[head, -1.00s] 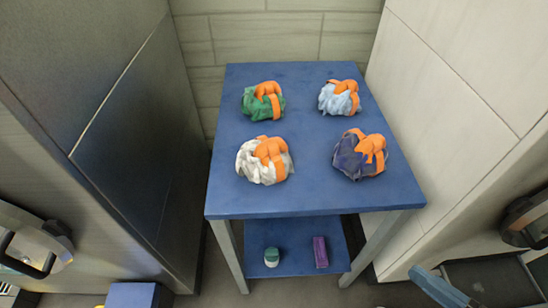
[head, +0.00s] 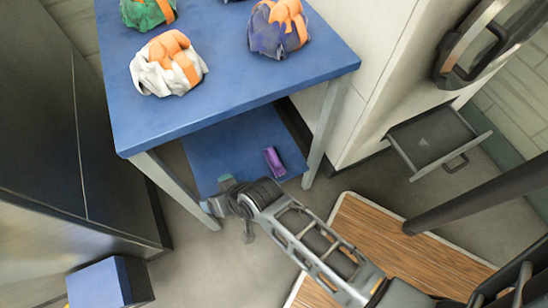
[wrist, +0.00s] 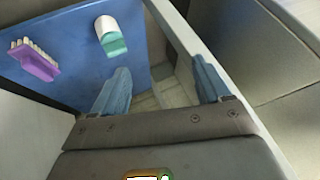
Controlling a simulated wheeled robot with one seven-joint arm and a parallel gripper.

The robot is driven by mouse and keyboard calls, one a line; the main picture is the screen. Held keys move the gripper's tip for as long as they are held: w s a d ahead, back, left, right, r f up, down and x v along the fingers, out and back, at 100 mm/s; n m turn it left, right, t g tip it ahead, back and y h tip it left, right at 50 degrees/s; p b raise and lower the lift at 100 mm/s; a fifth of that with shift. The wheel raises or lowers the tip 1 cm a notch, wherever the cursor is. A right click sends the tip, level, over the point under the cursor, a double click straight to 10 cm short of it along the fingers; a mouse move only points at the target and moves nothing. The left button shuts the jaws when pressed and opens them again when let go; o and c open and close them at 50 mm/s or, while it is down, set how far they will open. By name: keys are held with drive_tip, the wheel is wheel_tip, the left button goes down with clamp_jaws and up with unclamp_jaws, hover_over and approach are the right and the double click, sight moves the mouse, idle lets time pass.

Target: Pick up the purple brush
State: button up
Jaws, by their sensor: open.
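The purple brush (head: 273,160) lies on the blue lower shelf (head: 222,150) of the table. It also shows at the left of the wrist view (wrist: 34,62), with pale bristles along one side. My gripper (head: 215,193) is at the front of the lower shelf, left of the brush in the head view. In the wrist view my gripper (wrist: 162,86) is open and empty, its two blue fingers apart. The floor and shelf edge show between and beyond the fingers. The brush lies outside the fingers, to their left, not touching them.
The blue tabletop (head: 225,100) overhangs the shelf and bears several bags with orange parts. A grey table leg (head: 325,130) stands right of the brush. A drawer (head: 440,140) hangs open at right.

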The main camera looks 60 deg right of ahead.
drive_tip(key=w+d+f+g+b, duration=0.2)
drive_tip(key=w+d+f, duration=0.2)
drive_tip(key=d+f, duration=0.25)
drive_tip(key=m+g+b, duration=0.1)
drive_tip(key=g+b, duration=0.2)
drive_tip(key=g, duration=0.2)
hover_over(274, 157)
drive_tip(key=shift+h, duration=0.4)
drive_tip(key=f, duration=0.6)
drive_tip(key=shift+w+f, duration=0.35)
drive_tip(key=shift+w, duration=0.05)
drive_tip(key=shift+s+d+f, duration=0.15)
drive_tip(key=shift+d+f, duration=0.05)
drive_tip(key=shift+f, duration=0.1)
drive_tip(key=f+b, duration=0.1)
drive_tip(key=f, duration=0.1)
drive_tip(key=f+b, duration=0.1)
drive_tip(key=f, duration=0.1)
drive_tip(key=f+b, duration=0.2)
drive_tip(key=f, duration=0.1)
drive_tip(key=shift+s+a, duration=0.15)
drive_tip(key=shift+s, duration=0.15)
